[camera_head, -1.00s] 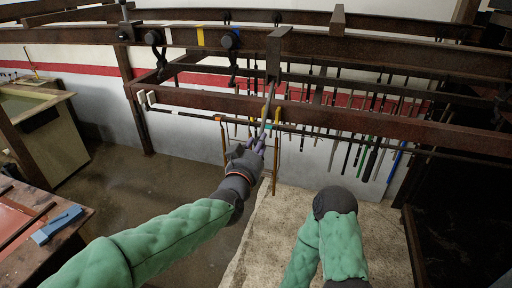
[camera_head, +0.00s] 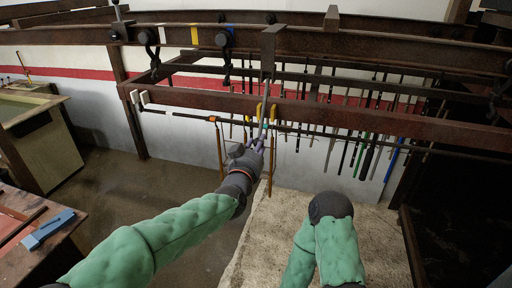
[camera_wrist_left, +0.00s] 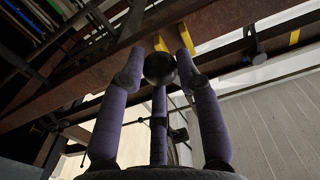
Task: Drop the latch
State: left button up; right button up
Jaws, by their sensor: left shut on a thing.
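My left gripper (camera_head: 262,141) is raised at the front rusty beam, with its purple fingers pointing up. In the left wrist view the fingers (camera_wrist_left: 160,72) close around a dark round knob (camera_wrist_left: 159,68). A thin grey lever (camera_head: 265,98) hangs from a brown bracket (camera_head: 271,44) on the upper rail and runs down to the fingers. Whether the knob is the end of this lever, and which part is the latch, I cannot tell. Two yellow prongs (camera_wrist_left: 186,38) show beside the knob. My right arm is lowered at the bottom, and its gripper does not show.
A rusty front beam (camera_head: 345,121) crosses above the gripper. Several thin rods (camera_head: 365,150) hang behind it at the right. A wooden bench (camera_head: 25,230) with a blue block (camera_head: 48,229) stands at the lower left. The floor (camera_head: 130,190) between is clear.

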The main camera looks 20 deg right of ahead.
pick_arm(q)
jog(key=shift+w+d+f+b, duration=0.15)
jog(key=shift+w+d+f, duration=0.3)
jog(key=shift+w, duration=0.2)
jog(key=shift+w+d+f+b, duration=0.15)
jog(key=shift+w+d+f, duration=0.25)
jog(key=shift+w, duration=0.25)
jog(key=x, duration=0.2)
jog(key=p+x, duration=0.1)
jog(key=x, duration=0.2)
jog(key=f+x, duration=0.1)
jog(key=x, duration=0.2)
jog(key=shift+f, duration=0.1)
jog(key=shift+w, duration=0.1)
jog(key=o, duration=0.9)
jog(key=shift+w+d+f, duration=0.1)
jog(key=shift+d, duration=0.05)
jog(key=shift+o, duration=0.4)
jog(key=shift+w+f, duration=0.1)
